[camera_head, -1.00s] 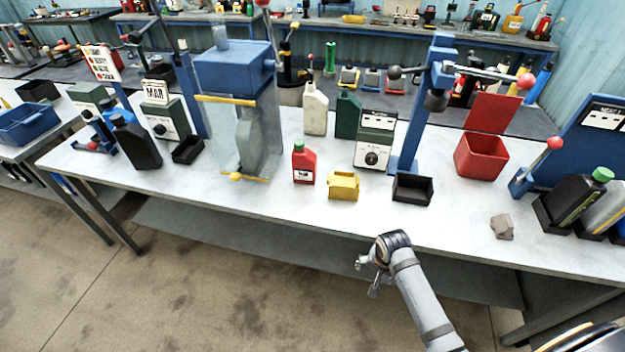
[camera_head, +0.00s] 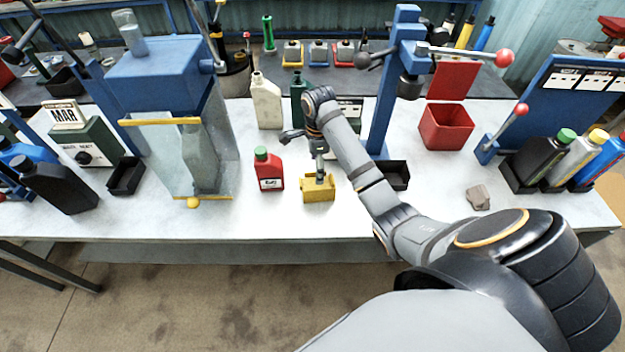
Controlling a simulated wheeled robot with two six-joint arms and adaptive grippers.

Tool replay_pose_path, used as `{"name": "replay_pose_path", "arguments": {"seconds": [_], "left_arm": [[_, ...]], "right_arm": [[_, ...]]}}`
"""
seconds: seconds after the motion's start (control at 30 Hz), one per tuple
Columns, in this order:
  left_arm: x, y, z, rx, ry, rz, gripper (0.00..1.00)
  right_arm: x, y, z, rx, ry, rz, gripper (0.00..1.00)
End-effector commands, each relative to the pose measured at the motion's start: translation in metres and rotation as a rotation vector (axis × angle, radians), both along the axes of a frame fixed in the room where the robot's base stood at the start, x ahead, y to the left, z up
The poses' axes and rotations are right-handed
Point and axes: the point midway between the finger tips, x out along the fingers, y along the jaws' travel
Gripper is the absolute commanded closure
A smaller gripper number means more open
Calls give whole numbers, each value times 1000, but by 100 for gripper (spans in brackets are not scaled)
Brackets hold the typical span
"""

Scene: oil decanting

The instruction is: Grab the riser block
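A yellow block (camera_head: 316,192), which looks like the riser block, sits on the white bench top near its front edge, just right of a small red bottle. My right gripper (camera_head: 321,180) points down at the yellow block from above, with its fingertips at or just over the block's top. I cannot tell whether the fingers touch it or how far apart they are. The block still rests on the bench. My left gripper is out of view.
The red bottle (camera_head: 268,170) with a green cap stands close left of the block. A black tray (camera_head: 396,176) and a blue press (camera_head: 385,90) are to the right, partly behind my arm. A grey-brown lump (camera_head: 478,197) lies farther right. The bench front is clear.

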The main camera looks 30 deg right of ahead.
Motion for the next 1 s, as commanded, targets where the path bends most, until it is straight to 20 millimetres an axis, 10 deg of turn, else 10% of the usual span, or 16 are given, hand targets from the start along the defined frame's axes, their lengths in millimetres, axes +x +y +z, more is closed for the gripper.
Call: {"name": "replay_pose_path", "arguments": {"seconds": [0.3,1.0], "left_arm": [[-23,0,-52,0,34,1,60],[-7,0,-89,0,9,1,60]], "right_arm": [[-1,0,-51,0,-1,3,21],[-1,1,-105,0,-3,4,21]]}}
